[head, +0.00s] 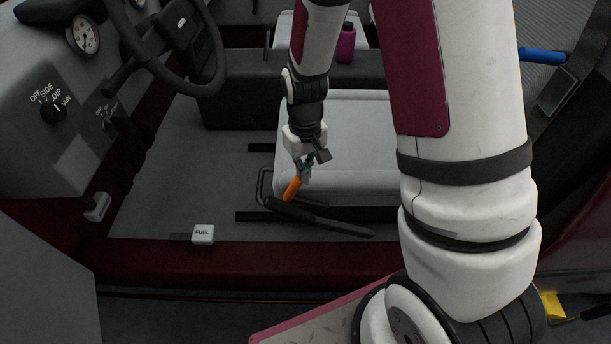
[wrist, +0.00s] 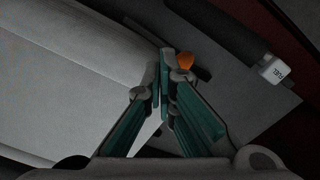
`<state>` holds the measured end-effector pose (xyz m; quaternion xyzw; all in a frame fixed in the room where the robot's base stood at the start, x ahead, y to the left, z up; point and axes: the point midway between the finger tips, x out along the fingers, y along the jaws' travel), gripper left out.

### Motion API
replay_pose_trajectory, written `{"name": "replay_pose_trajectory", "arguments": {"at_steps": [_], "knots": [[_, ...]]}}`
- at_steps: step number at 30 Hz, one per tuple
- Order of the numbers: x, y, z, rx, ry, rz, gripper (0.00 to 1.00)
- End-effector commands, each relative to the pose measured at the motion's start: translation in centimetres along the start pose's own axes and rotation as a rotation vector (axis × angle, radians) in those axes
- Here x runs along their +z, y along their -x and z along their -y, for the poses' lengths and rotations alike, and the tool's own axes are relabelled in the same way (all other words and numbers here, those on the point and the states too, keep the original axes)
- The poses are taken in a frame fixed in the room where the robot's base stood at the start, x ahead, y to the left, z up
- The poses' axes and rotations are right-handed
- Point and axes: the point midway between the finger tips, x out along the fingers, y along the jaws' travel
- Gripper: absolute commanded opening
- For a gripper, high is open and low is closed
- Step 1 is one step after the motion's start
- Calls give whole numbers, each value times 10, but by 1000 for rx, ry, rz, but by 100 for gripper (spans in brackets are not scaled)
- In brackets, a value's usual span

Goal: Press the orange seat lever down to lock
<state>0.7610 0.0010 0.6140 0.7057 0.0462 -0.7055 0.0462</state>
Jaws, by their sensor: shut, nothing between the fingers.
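The orange seat lever (head: 292,188) stands tilted at the front left corner of the grey seat (head: 335,180), rising from the dark rail. In the wrist view its orange tip (wrist: 186,61) shows just beside my fingertips. My gripper (head: 304,172) is shut and empty, right at the lever's upper end. In the wrist view my gripper's fingertips (wrist: 166,55) meet just left of the orange tip. I cannot tell whether they touch it. The lower part of the lever is hidden in the wrist view.
A steering wheel (head: 165,45) and dash knobs are at the upper left. A magenta bottle (head: 346,43) stands behind.

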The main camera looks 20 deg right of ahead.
Motion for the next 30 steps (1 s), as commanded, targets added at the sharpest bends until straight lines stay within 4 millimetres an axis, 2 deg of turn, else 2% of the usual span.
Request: {"name": "replay_pose_trajectory", "arguments": {"at_steps": [30], "knots": [[-2, -38, 4, 0, 1, 1, 0]]}}
